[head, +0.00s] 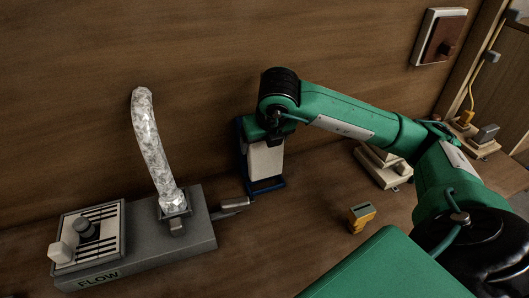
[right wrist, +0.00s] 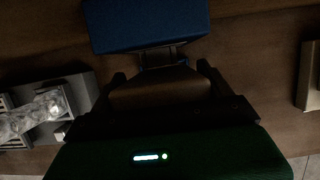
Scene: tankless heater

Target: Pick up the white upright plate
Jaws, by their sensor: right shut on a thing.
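The white upright plate (head: 265,161) stands in a blue frame (head: 267,186) against the wooden wall in the head view. My right gripper (head: 266,141) reaches down over the plate's top edge and is shut on it. The plate still sits within the blue frame. In the right wrist view my right gripper's fingers (right wrist: 162,66) show dark, with the blue frame (right wrist: 147,25) just beyond them; the plate is hard to make out there. My left gripper is not in view.
A grey FLOW unit (head: 200,232) with a foil duct (head: 152,145) stands at left. A yellow connector (head: 361,216) lies on the wooden surface at right. A beige block (head: 378,170) sits behind my right arm, and a switch box (head: 438,37) is on the wall.

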